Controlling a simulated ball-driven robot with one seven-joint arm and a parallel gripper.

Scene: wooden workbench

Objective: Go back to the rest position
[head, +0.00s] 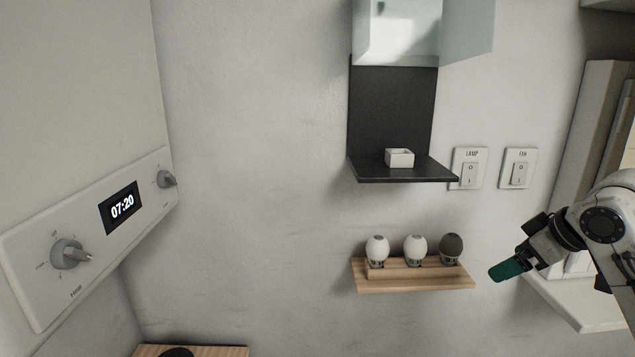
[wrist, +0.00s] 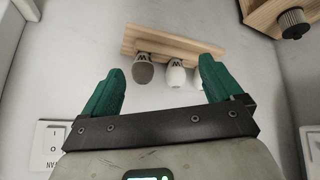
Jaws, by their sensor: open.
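My gripper (head: 506,270) has green fingers and is at the right of the head view, just right of the wooden shelf and apart from it. In the wrist view my gripper (wrist: 160,88) shows its two green fingers spread wide, with nothing between them. The wooden shelf (head: 420,285) on the wall carries two white bulbs (head: 377,250) and one dark bulb (head: 451,248). In the wrist view the shelf (wrist: 180,42) and its bulbs lie beyond the fingers.
A black shelf (head: 400,172) holds a small white box (head: 399,158) below a pale glass-like box (head: 400,30). LAMP (head: 469,168) and FAN (head: 518,168) switches are at its right. A panel with a knob (head: 68,254) and clock is at left. The wall between is bare.

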